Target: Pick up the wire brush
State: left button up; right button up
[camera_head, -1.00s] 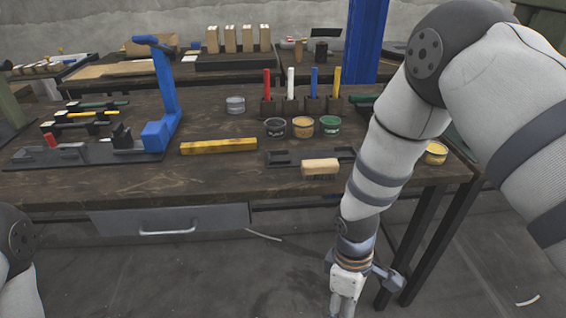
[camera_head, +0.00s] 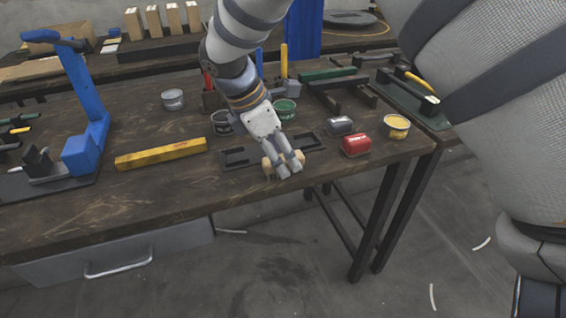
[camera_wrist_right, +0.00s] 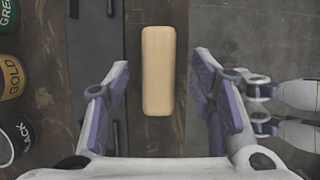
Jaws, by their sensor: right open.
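The wire brush (camera_head: 267,168) appears as a pale wooden block near the front edge of the workbench; no bristles show. In the head view my right gripper (camera_head: 287,166) is over it and covers its middle, with both ends showing. In the right wrist view the brush (camera_wrist_right: 158,70) lies lengthwise between the two spread fingers of my right gripper (camera_wrist_right: 160,105), with a gap on either side. The gripper is open and holds nothing. My left gripper is not in view.
A dark tray (camera_head: 238,158) lies beside the brush. A yellow bar (camera_head: 160,153) lies to the left. A blue press (camera_head: 85,110) stands at left.

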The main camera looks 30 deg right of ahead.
jog(key=shift+x, duration=0.85)
grip_shut()
jog(key=shift+r, duration=0.1)
